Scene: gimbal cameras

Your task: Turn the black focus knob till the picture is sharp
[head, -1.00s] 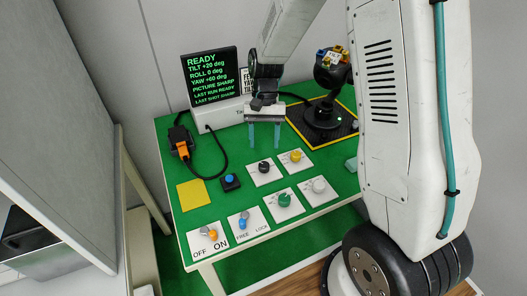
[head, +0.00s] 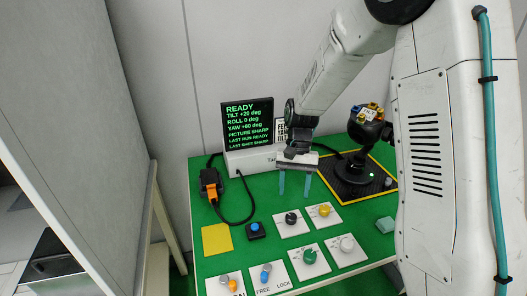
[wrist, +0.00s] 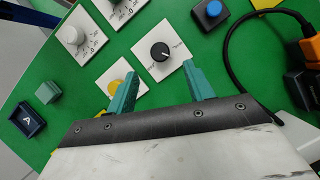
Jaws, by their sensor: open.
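The black focus knob (head: 291,218) sits on a white plate on the green table; it also shows in the wrist view (wrist: 160,52), with a white pointer line. My gripper (head: 295,184) is open and empty, its two teal fingers pointing down behind the knob in the head view. In the wrist view the fingers (wrist: 157,88) are apart, with the knob beyond and between them, not touched. The display screen (head: 248,124) reads READY, TILT +20 deg, ROLL 0 deg, YAW +60 deg, PICTURE SHARP, LAST RUN READY, LAST SHOT SHARP.
Yellow (head: 324,210), green (head: 309,257) and white (head: 346,244) knobs stand close to the black one. The gimbal (head: 357,165) stands back right on a black mat.

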